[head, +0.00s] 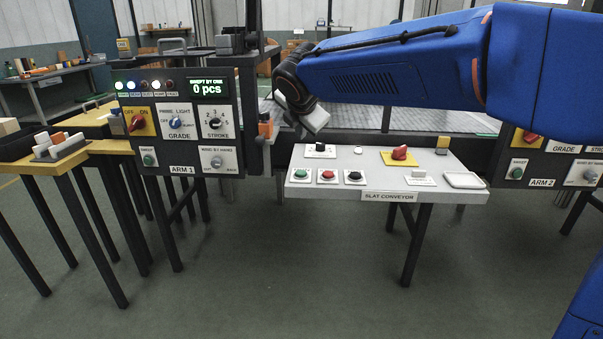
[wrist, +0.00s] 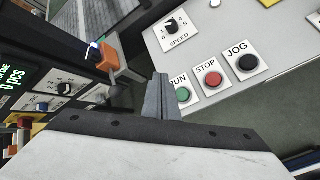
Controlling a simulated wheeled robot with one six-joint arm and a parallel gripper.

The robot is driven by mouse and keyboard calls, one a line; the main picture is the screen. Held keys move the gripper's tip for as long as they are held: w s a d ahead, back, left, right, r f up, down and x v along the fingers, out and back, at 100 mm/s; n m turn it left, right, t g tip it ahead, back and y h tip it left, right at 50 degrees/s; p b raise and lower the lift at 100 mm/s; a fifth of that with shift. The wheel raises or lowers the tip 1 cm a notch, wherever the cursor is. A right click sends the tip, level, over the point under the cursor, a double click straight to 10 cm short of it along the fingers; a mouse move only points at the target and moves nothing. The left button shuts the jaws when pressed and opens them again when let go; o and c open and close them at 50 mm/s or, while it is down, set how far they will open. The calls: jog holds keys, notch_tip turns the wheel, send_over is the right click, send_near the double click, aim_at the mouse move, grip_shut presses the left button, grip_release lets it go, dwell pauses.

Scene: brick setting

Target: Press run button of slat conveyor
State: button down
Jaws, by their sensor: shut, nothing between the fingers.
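The slat conveyor panel (head: 340,159) is a light grey slanted desk with a "SLAT CONVEYOR" label. Its green RUN button (head: 300,174) sits at the front left, beside the red STOP button (head: 327,175) and black JOG button (head: 355,176). In the wrist view the RUN button (wrist: 183,94) is just right of the fingers, which cover part of its label. My gripper (wrist: 160,80) is shut and empty. In the head view its pale body shows above and behind the panel's left end; its fingertips are hard to make out. Contact with the button cannot be seen.
A speed knob (head: 320,148) stands behind the buttons, and a red switch on a yellow plate (head: 399,156) is farther right. The dark ARM 1 panel (head: 180,125) is close on the left, with an orange-topped part (wrist: 107,62) near the fingers. ARM 2 panel (head: 545,160) is right.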

aim_at(301, 174)
jog(key=shift+f, duration=4.35)
jog(key=shift+f, duration=0.25)
jog(key=shift+f, duration=0.15)
